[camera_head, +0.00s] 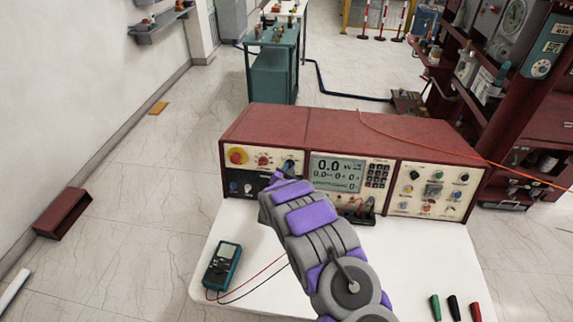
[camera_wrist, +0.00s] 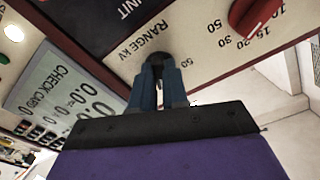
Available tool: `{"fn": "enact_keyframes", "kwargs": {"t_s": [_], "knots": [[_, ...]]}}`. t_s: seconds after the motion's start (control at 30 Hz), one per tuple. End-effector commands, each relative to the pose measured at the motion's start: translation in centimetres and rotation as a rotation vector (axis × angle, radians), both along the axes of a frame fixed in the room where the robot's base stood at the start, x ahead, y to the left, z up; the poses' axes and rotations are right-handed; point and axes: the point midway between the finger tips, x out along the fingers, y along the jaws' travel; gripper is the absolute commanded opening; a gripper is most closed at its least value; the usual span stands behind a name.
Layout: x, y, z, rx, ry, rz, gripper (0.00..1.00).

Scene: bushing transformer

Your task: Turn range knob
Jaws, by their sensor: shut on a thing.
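The range knob (camera_wrist: 156,57) is small and black, under the printed "RANGE KV" label in the wrist view. My gripper (camera_wrist: 158,70) has its two blue fingers closed around this knob, and the fingers cover much of it. In the head view my gripper (camera_head: 286,171) reaches the upper left panel of the red test set (camera_head: 345,125). The knob is mostly hidden there by my gripper, so its pointer setting cannot be read.
A red knob (camera_wrist: 255,14) lies near the range knob in the wrist view. The display (camera_head: 337,172) is right of my gripper. A multimeter (camera_head: 222,265) and several coloured probes lie on the white table (camera_head: 250,300).

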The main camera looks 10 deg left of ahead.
Motion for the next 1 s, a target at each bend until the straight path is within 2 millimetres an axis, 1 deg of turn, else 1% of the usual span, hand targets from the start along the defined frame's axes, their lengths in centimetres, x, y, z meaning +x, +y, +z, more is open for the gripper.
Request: {"fn": "enact_keyframes", "kwargs": {"t_s": [0.03,0.53,1.0], "knots": [[0.25,-0.35,0.79,-0.04,-0.007,0.002,0.0],[0.31,-0.08,1.01,-0.502,0.0,0.115,0.0],[0.28,0.17,0.82,-0.937,0.018,0.221,0.0]]}}
